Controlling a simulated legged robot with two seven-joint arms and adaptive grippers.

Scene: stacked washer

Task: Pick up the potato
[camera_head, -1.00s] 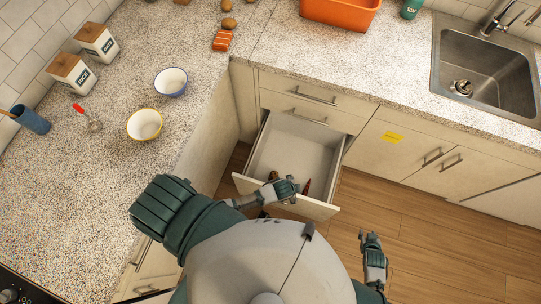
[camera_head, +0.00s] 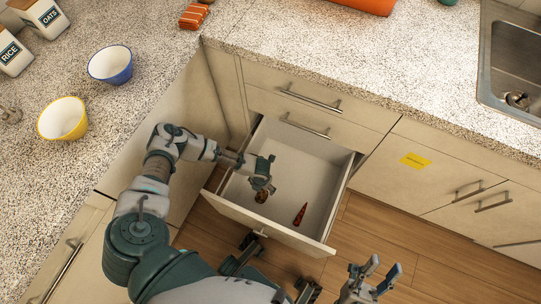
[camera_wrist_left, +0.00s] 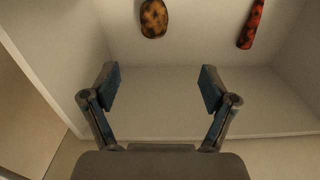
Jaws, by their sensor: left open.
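The potato (camera_head: 262,196) is a brown, dark-mottled lump lying inside the open drawer (camera_head: 322,160). My left gripper (camera_head: 262,174) is over the drawer, close to the potato and partly covering it in the head view. In the left wrist view the potato (camera_wrist_left: 154,18) is at the top, beyond the fingertips and roughly centred between them. My left gripper (camera_wrist_left: 160,82) is open with nothing between its fingers. My right gripper (camera_head: 380,272) is open and empty, outside the drawer above the floor.
A reddish carrot-like item (camera_head: 300,214) lies in the drawer right of the potato; it also shows in the wrist view (camera_wrist_left: 251,24). The drawer's walls and front panel (camera_head: 262,228) surround them. Bowls (camera_head: 110,65) stand on the left counter. A sink (camera_head: 515,60) is at right.

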